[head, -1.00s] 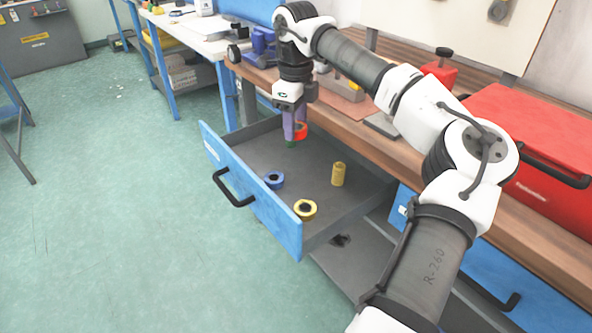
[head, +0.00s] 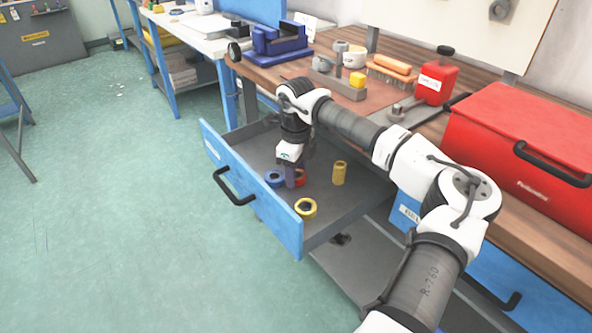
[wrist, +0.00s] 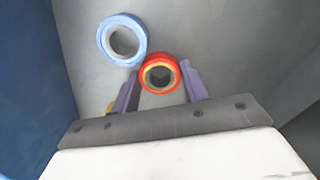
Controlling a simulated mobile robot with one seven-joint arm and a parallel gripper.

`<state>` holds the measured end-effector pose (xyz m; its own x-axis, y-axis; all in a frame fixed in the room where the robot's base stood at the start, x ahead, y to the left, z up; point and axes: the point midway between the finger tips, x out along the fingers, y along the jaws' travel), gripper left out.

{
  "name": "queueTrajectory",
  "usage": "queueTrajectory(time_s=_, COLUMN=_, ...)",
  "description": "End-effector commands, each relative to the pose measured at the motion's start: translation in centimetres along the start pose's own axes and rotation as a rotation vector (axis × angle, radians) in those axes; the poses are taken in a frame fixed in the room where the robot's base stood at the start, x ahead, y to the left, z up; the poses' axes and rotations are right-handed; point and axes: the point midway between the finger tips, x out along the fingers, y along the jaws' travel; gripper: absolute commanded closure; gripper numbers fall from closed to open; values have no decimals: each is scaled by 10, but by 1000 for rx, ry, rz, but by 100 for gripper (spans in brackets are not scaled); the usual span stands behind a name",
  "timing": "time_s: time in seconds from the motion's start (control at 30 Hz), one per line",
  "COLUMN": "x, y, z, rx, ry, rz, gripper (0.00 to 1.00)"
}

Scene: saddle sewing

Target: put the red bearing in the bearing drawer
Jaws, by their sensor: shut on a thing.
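The red bearing (wrist: 160,73) is a ring between the two purple fingers of my gripper (wrist: 158,84) in the wrist view. In the head view the red bearing (head: 301,177) shows partly behind my gripper (head: 295,180), low inside the open drawer. My gripper is shut on it. The bearing drawer (head: 255,195) is pulled out, with a blue front and a grey inside. I cannot tell whether the bearing touches the drawer floor.
In the drawer a blue ring (head: 274,179) lies just left of the red bearing. A yellow ring (head: 305,208) lies near the front wall and a yellow cylinder (head: 339,173) stands to the right. A red toolbox (head: 530,150) stands on the bench.

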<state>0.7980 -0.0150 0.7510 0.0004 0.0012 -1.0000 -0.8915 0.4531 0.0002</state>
Motion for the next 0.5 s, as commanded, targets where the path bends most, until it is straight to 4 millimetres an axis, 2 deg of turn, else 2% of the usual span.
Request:
queueTrajectory(time_s=0.23, x=3, y=0, z=0, rx=0, ry=0, rz=0, gripper=87)
queueTrajectory(time_s=0.27, x=3, y=0, z=0, rx=0, ry=0, rz=0, gripper=53)
queueTrajectory(time_s=0.4, x=2, y=0, z=0, rx=0, ry=1, rz=0, gripper=35)
queueTrajectory(time_s=0.5, x=2, y=0, z=0, rx=0, ry=1, rz=0, gripper=34)
